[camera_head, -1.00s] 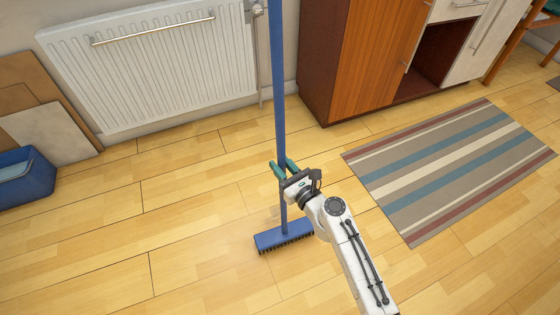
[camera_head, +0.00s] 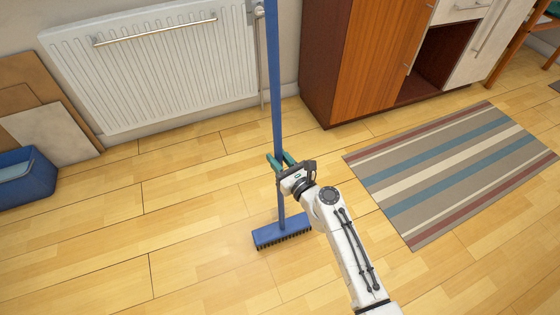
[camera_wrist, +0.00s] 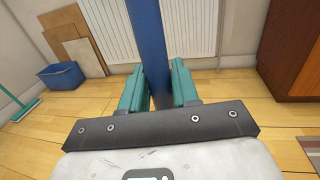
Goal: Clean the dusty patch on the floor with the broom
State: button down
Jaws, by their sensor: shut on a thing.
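A blue broom (camera_head: 275,95) stands nearly upright in front of the radiator. Its blue head (camera_head: 281,235) with dark bristles is down at the wooden floor (camera_head: 190,220). My gripper (camera_head: 282,161) has its green fingers shut around the broom's handle, low down above the head. In the wrist view the blue handle (camera_wrist: 150,50) rises between the two green fingers (camera_wrist: 158,88). The broom head is hidden in the wrist view. A faint, slightly darker haze shows on the floor near the head, but I cannot clearly make out the dusty patch's edges.
A white radiator (camera_head: 150,75) is on the wall behind the broom. A brown cabinet (camera_head: 365,55) stands at the back, and a striped rug (camera_head: 450,170) lies to the right. A blue bin (camera_head: 25,180) and boards (camera_head: 50,125) are at the left. Floor in front is clear.

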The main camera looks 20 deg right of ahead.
jog(key=w+b, duration=0.2)
jog(key=w, duration=0.7)
jog(key=shift+b, duration=0.3)
dwell(0.6)
jog(key=shift+w+r, duration=0.1)
jog(key=w+b, duration=0.5)
jog(key=w, duration=0.3)
jog(key=shift+w+b, duration=0.3)
jog(key=shift+b, duration=0.1)
dwell(0.7)
jog(key=shift+r, duration=0.1)
notch_tip(320, 180, up, 6)
jog(key=p, duration=0.6)
dwell(0.6)
jog(key=shift+s, duration=0.1)
